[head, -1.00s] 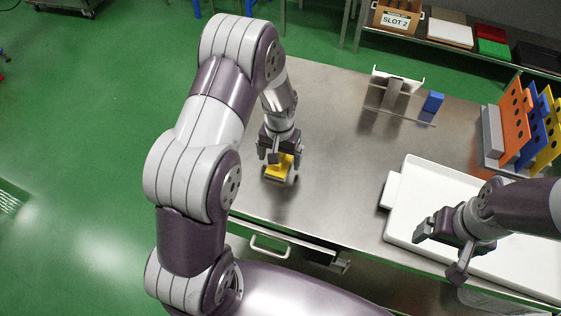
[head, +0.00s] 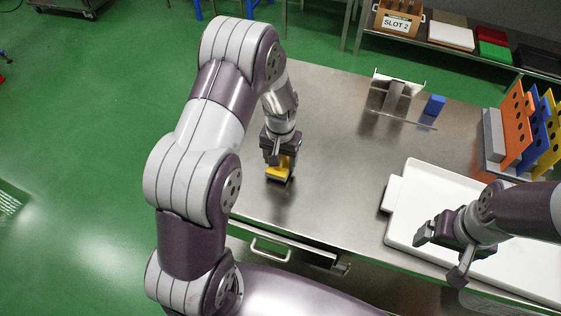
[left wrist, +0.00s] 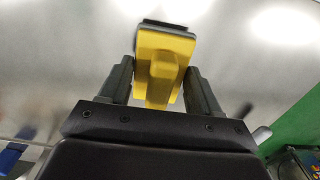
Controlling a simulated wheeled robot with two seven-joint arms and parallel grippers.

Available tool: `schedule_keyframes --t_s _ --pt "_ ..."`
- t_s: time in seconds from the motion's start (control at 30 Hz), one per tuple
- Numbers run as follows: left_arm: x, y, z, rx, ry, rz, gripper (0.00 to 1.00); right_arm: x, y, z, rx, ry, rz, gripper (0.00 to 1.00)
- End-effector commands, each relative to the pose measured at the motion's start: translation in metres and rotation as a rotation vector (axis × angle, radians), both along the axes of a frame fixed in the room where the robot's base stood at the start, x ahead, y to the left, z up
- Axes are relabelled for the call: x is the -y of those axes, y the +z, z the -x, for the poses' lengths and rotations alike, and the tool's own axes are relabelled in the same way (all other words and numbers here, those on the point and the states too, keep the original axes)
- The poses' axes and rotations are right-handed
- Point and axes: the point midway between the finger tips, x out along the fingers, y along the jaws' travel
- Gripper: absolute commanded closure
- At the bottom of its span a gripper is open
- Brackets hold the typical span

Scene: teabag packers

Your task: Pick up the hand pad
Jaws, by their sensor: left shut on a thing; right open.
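The hand pad (head: 279,170) is a yellow block with a dark underside, at the left part of the steel table. My left gripper (head: 281,157) is shut on it from above. In the left wrist view the yellow hand pad (left wrist: 163,55) sits between the two fingers of my left gripper (left wrist: 163,85). I cannot tell whether its dark base touches the table. My right gripper (head: 443,258) is open and empty over the near left part of the white tray.
The white tray (head: 420,185) takes up the right of the steel table (head: 330,180). A metal stand (head: 393,97) and a blue block (head: 434,104) are at the back. Orange, blue and yellow perforated panels (head: 515,130) stand at the right. The table's middle is clear.

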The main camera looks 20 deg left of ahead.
Motion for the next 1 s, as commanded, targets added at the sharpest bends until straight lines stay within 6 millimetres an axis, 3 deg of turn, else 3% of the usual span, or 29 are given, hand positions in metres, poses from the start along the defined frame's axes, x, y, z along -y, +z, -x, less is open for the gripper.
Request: schedule_keyframes --t_s 0.13,0.4,0.6,0.97,1.0 --pt "0.004 0.027 0.000 0.005 -0.003 0.000 0.73 0.000 -0.003 0.000 0.000 0.000 0.000 0.12" --pt "0.069 0.064 0.014 0.004 -0.006 0.001 0.73 0.000 -0.009 0.000 0.000 0.000 0.000 0.12" --pt "0.104 0.086 0.022 0.002 -0.003 0.001 0.73 0.000 -0.011 0.000 0.000 0.000 0.000 0.12" --pt "0.114 0.094 0.025 0.001 0.000 0.000 0.73 0.000 -0.011 0.000 0.000 0.000 0.000 0.12" --pt "0.114 0.094 0.025 0.001 0.000 0.000 0.40 0.000 -0.011 0.000 0.000 0.000 0.000 0.12"
